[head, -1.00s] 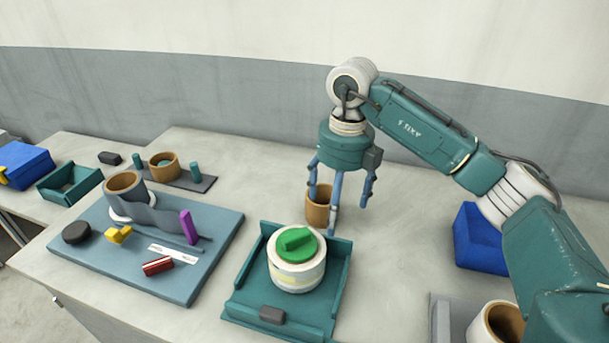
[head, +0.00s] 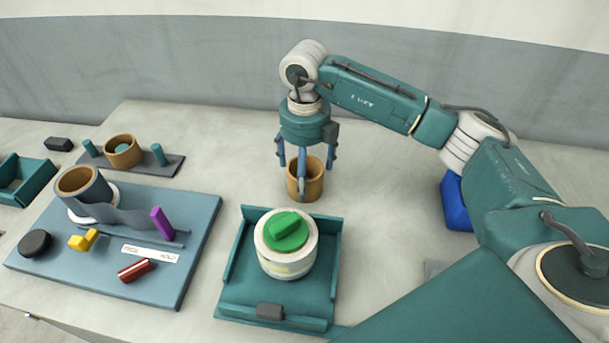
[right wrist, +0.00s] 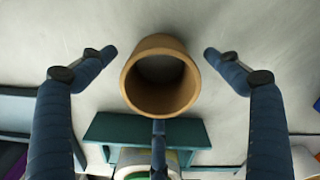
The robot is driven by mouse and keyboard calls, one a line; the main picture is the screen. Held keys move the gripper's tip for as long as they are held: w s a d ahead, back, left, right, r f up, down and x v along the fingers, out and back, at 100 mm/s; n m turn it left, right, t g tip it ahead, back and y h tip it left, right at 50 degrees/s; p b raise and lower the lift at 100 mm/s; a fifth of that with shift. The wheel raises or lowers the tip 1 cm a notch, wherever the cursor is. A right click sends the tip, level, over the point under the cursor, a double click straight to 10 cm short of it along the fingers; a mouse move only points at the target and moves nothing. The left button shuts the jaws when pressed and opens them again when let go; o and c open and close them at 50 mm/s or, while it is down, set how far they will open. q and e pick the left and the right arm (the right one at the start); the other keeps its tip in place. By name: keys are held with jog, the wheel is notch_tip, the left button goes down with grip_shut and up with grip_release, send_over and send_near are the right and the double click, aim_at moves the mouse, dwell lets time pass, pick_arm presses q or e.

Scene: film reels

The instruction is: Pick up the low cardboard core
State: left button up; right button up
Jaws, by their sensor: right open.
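A short tan cardboard core (head: 314,184) stands upright on the grey table behind the teal tray. My right gripper (head: 303,172) points down at it, with blue fingers spread. In the head view one finger overlaps the front of the core. The right wrist view shows the open core (right wrist: 160,98) between the spread fingers of my right gripper (right wrist: 160,60), with gaps at left and right. A third finger is below it in that view; whether it touches the core I cannot tell. My left gripper is out of view.
The teal tray (head: 233,262) in front holds a white roll (head: 287,262) with a green knob (head: 286,231). Left is a blue board (head: 150,285) with another core (head: 82,190) and small parts. A pegged plate (head: 168,168) holds another core (head: 123,151). A blue box (head: 455,203) is right.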

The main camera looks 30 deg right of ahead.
notch_tip(320, 180, down, 2)
jog(key=shift+f, duration=0.15)
jog(key=shift+d+f, duration=0.1)
jog(key=shift+f, duration=0.2)
jog(key=shift+c, duration=0.8)
jog(key=c, duration=1.1)
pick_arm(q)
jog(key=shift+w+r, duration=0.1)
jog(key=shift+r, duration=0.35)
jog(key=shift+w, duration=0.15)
